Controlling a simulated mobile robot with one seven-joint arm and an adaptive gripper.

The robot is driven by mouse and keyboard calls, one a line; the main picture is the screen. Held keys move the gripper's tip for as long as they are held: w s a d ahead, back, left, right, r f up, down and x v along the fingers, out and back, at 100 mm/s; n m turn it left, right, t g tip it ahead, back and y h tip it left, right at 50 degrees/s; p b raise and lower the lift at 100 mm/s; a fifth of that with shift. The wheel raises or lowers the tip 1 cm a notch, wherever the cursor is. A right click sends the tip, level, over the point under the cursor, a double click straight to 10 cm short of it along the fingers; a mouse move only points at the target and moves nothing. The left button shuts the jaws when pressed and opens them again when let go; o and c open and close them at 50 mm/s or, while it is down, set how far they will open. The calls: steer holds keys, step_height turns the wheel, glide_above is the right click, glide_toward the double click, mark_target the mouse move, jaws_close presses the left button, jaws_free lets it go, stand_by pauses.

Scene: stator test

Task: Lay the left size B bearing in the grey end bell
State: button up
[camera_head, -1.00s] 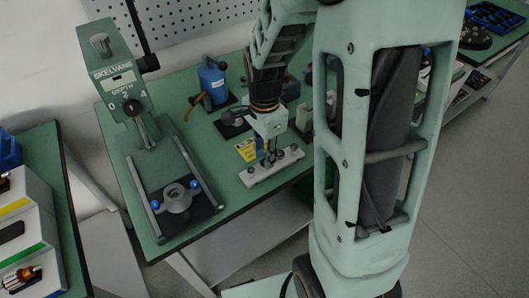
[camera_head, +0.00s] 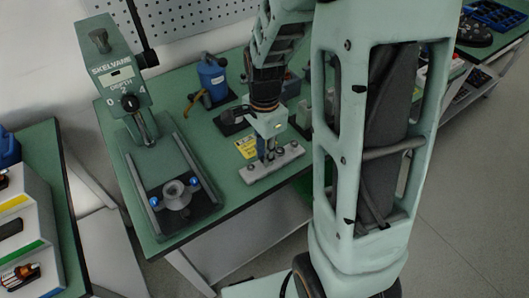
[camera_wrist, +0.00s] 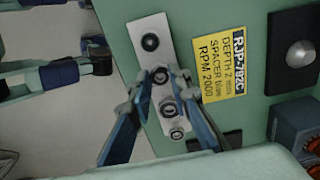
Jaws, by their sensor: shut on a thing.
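The pale bearing tray (camera_head: 255,174) lies on the green bench near its front edge. In the wrist view the tray (camera_wrist: 143,24) carries a row of several ring-shaped bearings. My gripper (camera_head: 267,156) points down over the tray's middle. In the wrist view my gripper (camera_wrist: 161,77) is shut on a bearing (camera_wrist: 160,76), second from the tray's far end, still at the tray. I cannot read its size; I take it for the left size B bearing. The grey end bell (camera_head: 174,199) sits on the press bed between two blue knobs, with its round hub upward.
The green press (camera_head: 121,80) with a lever stands at the bench's left. A yellow card (camera_head: 247,147) lies behind the tray. A blue bottle (camera_head: 212,80) and a dark holder stand farther back. Bare bench (camera_head: 215,160) lies between tray and press.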

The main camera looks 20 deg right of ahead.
steer(key=shift+r, duration=0.15)
steer(key=shift+r+p, duration=1.3)
steer(key=shift+r, duration=0.15)
